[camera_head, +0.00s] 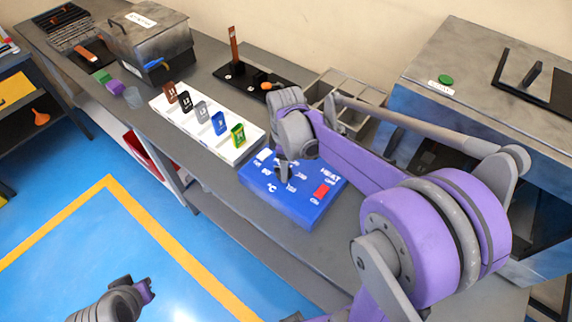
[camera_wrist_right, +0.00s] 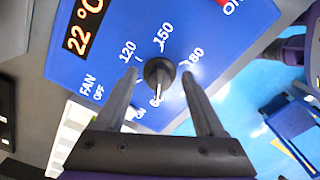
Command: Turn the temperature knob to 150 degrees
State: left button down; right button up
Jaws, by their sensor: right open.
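The blue heat control box (camera_head: 300,207) lies on the grey bench, with a red switch on its right. In the right wrist view its panel (camera_wrist_right: 110,45) shows a dark round knob (camera_wrist_right: 160,74) among the printed marks 120, 150 and 180. A pale line on the knob points down the picture, away from the 150 mark and towards a partly hidden mark. My right gripper (camera_wrist_right: 160,76) is open, one finger on each side of the knob; contact is unclear. In the head view my right gripper (camera_head: 284,168) covers the knob. Part of my left arm's end (camera_head: 145,290) shows bottom left.
A display (camera_wrist_right: 88,25) on the panel reads 22 °C. A white tray (camera_head: 205,140) with several coloured labelled pieces stands just left of the box. A metal divided bin (camera_head: 345,85) sits behind my right arm. A large machine (camera_head: 480,60) stands on the right.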

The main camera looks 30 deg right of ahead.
jog(key=shift+f, duration=0.1)
grip_shut()
dwell(0.3)
